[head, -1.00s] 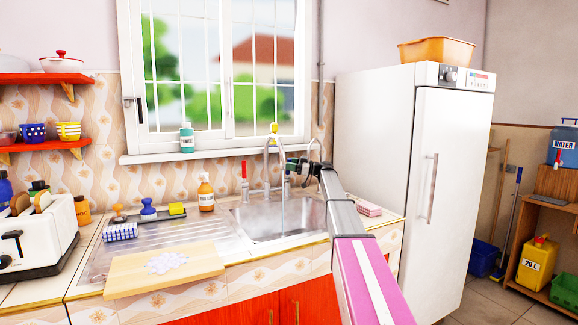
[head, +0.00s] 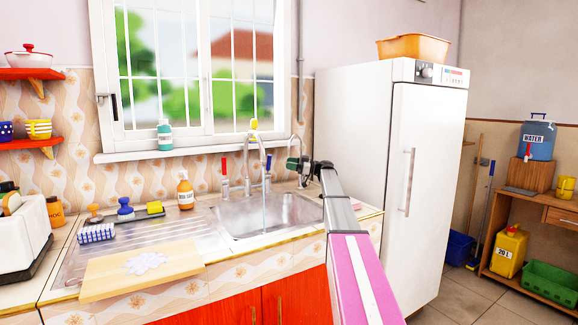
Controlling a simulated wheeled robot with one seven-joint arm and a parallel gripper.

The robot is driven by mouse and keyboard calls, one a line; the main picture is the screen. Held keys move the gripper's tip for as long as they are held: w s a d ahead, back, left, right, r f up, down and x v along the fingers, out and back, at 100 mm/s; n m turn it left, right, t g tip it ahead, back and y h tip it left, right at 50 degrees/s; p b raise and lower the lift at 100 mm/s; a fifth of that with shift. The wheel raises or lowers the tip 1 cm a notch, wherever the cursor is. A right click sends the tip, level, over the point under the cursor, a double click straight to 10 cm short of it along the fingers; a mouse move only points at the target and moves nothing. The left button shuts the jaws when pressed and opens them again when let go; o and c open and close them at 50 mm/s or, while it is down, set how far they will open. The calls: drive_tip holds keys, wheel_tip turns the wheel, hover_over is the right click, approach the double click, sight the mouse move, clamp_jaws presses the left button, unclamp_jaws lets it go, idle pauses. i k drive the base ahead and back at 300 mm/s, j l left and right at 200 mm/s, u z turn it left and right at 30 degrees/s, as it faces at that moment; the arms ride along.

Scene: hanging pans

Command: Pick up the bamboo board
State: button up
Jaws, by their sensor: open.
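The bamboo board (head: 110,278) is a pale wooden rectangle at the front edge of the counter, lower left in the head view. It lies partly over the steel drainboard, and its near edge reaches the counter's front. A patch of small white pieces (head: 147,262) lies on its middle. My gripper (head: 297,164) is at the end of my arm, above the back right of the sink, well to the right of the board and apart from it. It is small and dark in this view, open, and no held object shows.
The steel sink (head: 235,220) has water running from its tap (head: 264,150). A white toaster (head: 22,240) is at left, a white fridge (head: 365,180) at right.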

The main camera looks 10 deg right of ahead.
sight(110, 276)
drive_tip(key=k, duration=1.5)
